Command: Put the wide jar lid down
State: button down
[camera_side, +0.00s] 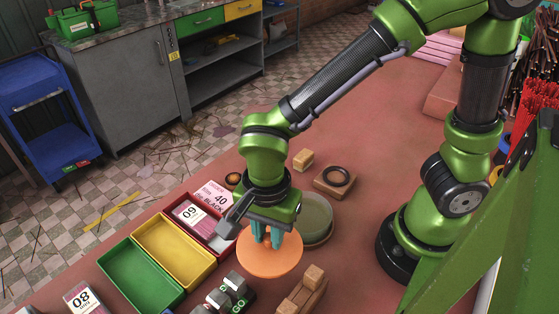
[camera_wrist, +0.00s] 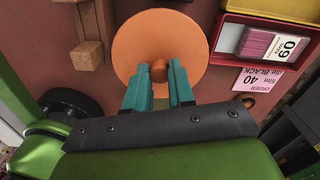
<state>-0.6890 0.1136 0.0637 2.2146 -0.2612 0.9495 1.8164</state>
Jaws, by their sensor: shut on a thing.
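The wide jar lid is a flat orange disc (camera_side: 268,262) with a small knob in its middle. In the wrist view the lid (camera_wrist: 135,40) lies level beyond my fingers, with its knob (camera_wrist: 159,70) between them. My gripper (camera_side: 274,238) has teal fingers and points down over the lid, shut on the knob; it also shows in the wrist view (camera_wrist: 158,84). A round grey-green jar or dish (camera_side: 318,214) stands right behind the lid, partly hidden by my gripper. I cannot tell how high the lid is above the table.
Red, yellow (camera_side: 176,250) and green (camera_side: 140,277) trays stand to the left. Grey metal weights (camera_side: 228,293) and a wooden stand (camera_side: 302,293) are in front. A wooden block with a dark ring (camera_side: 335,180) lies behind. Bare table shows to the right of the lid.

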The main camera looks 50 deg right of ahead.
aim_at(270, 252)
jog(key=shift+f, duration=2.7)
jog(key=shift+f, duration=0.3)
jog(key=shift+f, duration=0.15)
jog(key=c, duration=1)
grip_release()
jog(key=shift+o, duration=0.2)
